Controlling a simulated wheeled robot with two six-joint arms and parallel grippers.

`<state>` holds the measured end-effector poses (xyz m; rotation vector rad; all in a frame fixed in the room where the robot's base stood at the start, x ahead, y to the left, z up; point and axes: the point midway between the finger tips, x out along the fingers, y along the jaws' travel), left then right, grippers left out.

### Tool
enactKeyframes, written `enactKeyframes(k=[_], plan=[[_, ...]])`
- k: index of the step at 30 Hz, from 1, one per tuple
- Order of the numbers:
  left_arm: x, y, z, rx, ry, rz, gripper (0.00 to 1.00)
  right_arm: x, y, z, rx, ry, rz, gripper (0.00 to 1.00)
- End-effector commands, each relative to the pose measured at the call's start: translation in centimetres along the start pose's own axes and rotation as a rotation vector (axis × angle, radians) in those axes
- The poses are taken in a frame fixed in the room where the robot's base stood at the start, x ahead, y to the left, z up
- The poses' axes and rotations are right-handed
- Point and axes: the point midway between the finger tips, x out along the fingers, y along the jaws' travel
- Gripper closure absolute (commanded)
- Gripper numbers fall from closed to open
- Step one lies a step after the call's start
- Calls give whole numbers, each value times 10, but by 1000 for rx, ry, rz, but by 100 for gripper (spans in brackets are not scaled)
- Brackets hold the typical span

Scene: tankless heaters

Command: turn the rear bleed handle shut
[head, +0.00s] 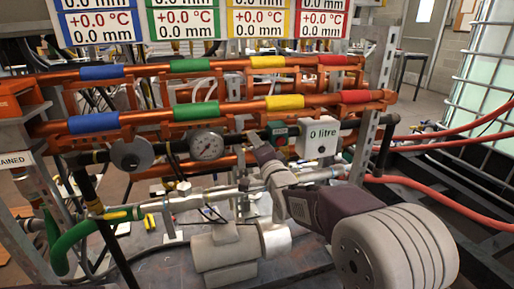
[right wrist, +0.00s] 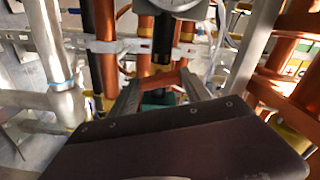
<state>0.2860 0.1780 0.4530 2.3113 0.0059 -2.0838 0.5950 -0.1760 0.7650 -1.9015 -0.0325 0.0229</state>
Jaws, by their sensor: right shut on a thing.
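I cannot tell from the head view which handle is the rear one. My left gripper is not in view.
A grey motor-like unit (head: 224,248) stands below, left of my arm. Red hoses (head: 440,181) run at right.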

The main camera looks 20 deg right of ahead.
Motion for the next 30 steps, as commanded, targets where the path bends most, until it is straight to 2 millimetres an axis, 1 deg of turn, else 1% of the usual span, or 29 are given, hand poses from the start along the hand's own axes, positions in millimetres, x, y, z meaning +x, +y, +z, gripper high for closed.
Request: enactKeyframes(k=[6,13,20,30], plan=[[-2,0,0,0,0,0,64,0,1,0,144,-1,2,84],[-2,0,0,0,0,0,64,0,1,0,241,-1,2,84],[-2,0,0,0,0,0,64,0,1,0,282,-1,2,84],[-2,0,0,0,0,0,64,0,1,0,288,-1,2,84]])
